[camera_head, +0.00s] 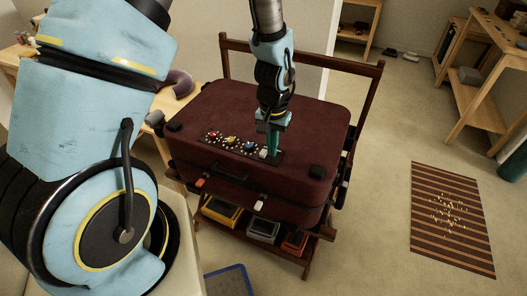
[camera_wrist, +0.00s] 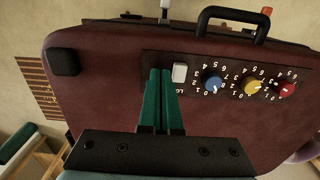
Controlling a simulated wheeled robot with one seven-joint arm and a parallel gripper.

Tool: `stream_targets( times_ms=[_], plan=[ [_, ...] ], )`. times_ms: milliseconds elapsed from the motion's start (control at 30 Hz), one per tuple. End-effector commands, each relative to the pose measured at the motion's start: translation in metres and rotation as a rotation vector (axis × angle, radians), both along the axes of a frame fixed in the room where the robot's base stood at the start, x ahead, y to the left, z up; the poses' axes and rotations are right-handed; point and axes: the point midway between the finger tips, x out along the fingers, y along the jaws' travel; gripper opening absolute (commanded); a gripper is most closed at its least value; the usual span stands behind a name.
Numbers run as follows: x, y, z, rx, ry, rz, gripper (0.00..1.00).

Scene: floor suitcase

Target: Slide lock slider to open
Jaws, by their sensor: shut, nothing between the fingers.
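A dark red suitcase (camera_head: 210,112) lies on a wooden rack. A black lock panel (camera_wrist: 222,78) on its top carries a red dial (camera_wrist: 286,90), a yellow dial (camera_wrist: 249,85), a blue dial (camera_wrist: 212,82) and a white lock slider (camera_wrist: 180,73). In the head view, the slider (camera_head: 263,153) is at the right end of the dial row. My gripper (camera_wrist: 160,72) has its green fingers together with nothing between them. The fingertips are at the panel, just left of the slider in the wrist view. I cannot tell whether they touch it.
The suitcase has a black handle (camera_wrist: 234,22), with a white latch (camera_head: 259,205) and a red latch (camera_head: 200,182) on its front side. Bins (camera_head: 222,212) sit on the rack's lower shelf. A striped mat (camera_head: 451,220) lies on open floor at right.

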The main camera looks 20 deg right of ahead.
Motion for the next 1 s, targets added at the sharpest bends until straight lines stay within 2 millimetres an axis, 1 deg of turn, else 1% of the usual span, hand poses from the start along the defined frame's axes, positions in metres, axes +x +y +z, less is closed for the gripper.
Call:
stream_targets(
  times_ms=[267,667,767,1000],
  plan=[
    [-0.005,-0.006,0.0,0.0,0.0,0.0,0.0],
    [-0.006,-0.006,0.002,0.0,0.0,0.0,0.0],
    [-0.006,-0.006,0.007,0.0,0.0,0.0,0.0],
    [-0.006,-0.006,0.026,0.0,0.0,-0.001,0.0]
  ],
)
